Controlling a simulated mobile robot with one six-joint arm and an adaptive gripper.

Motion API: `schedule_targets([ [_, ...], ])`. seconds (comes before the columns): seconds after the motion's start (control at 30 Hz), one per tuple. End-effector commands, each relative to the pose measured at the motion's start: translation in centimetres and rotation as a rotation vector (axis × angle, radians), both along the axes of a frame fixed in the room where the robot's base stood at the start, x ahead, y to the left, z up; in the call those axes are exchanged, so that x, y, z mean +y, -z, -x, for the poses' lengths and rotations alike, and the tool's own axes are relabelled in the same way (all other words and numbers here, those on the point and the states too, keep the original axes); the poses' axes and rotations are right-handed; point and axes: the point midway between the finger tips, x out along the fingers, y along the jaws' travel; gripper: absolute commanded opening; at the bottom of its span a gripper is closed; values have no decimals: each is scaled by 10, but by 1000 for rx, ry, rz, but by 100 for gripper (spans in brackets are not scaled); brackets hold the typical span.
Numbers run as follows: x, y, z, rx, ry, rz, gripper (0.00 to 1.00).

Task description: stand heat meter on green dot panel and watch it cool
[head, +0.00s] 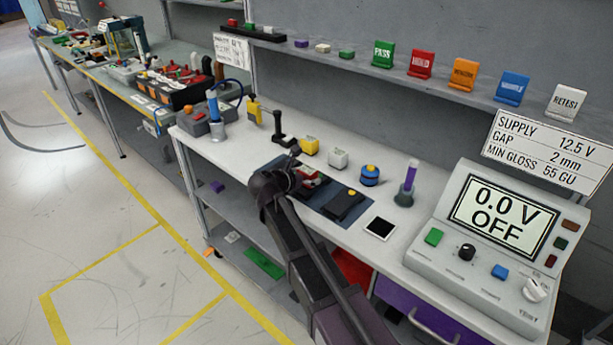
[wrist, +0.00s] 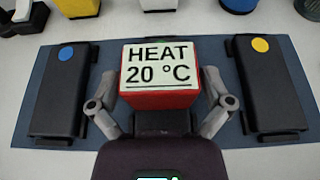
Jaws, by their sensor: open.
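The heat meter (wrist: 160,72) is a red block with a pale screen reading "HEAT 20 °C". It stands over the middle of the blue mat (wrist: 215,60), and in the head view (head: 316,182) my arm partly hides it. My gripper (wrist: 158,105) is open, with one finger on each side of the meter; I cannot tell if they touch it. A black panel with a blue dot (wrist: 66,54) lies to the left, and one with a yellow dot (wrist: 260,45) to the right. I see no green dot clearly; what lies under the meter is hidden.
A white block (wrist: 157,5) and a yellow block (wrist: 77,8) stand behind the mat. A blue knob-like object (head: 370,175), a purple tube in a stand (head: 407,185) and a console reading "0.0 V OFF" (head: 490,240) stand to the right. A dark square (head: 380,228) lies near the front edge.

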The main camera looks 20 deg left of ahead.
Motion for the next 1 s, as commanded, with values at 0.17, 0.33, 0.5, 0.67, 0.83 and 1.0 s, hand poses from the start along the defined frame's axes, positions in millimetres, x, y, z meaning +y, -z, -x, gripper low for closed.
schedule_targets([
  [0.17, 0, 0, 0, 0, 0, 0, 100],
  [0.33, 0, -4, 0, 0, 0, 0, 100],
  [0.5, 5, -10, 13, 0, -2, -1, 100],
  [0.67, 13, -20, 33, 0, -2, 0, 100],
  [0.83, 23, -31, 57, -1, -3, 0, 100],
  [1.0, 33, -41, 80, 0, -3, 0, 100],
])
